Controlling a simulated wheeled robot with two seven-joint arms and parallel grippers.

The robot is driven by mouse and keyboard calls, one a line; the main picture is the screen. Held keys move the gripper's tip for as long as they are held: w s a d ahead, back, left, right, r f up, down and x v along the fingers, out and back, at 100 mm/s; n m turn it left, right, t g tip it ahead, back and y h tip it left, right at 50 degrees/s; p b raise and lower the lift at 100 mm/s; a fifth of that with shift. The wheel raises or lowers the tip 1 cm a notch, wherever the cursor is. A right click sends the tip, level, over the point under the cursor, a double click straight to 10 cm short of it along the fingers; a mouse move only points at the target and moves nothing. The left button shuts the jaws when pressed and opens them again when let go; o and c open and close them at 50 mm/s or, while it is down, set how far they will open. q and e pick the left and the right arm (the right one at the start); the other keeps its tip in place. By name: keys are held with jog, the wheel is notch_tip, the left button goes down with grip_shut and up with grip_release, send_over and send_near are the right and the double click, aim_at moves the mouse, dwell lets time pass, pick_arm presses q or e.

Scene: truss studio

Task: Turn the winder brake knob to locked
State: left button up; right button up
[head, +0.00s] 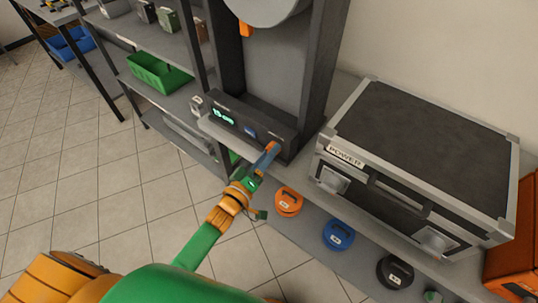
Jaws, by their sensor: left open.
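The winder's dark control box (249,118) stands on a shelf at the middle, with a lit green display on its left part and a small blue patch beside it. A small orange part (273,146), which looks like the brake knob, shows low on the right of its front face. My left gripper (269,154) is open, with its blue fingers right at this part and partly covering it. I cannot tell whether they touch it, nor which way the knob is turned. My right gripper is not in view.
A large black case (430,150) marked POWER stands close on the right. Orange (288,201), blue (338,235) and black (395,272) round items sit on the lower shelf. A dark upright post (322,75) rises behind the box. A green bin (158,74) is at the left.

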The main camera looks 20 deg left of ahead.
pick_arm(q)
jog(key=shift+r, duration=0.1)
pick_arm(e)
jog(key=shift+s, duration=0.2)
pick_arm(q)
jog(key=shift+c, duration=0.4)
grip_shut()
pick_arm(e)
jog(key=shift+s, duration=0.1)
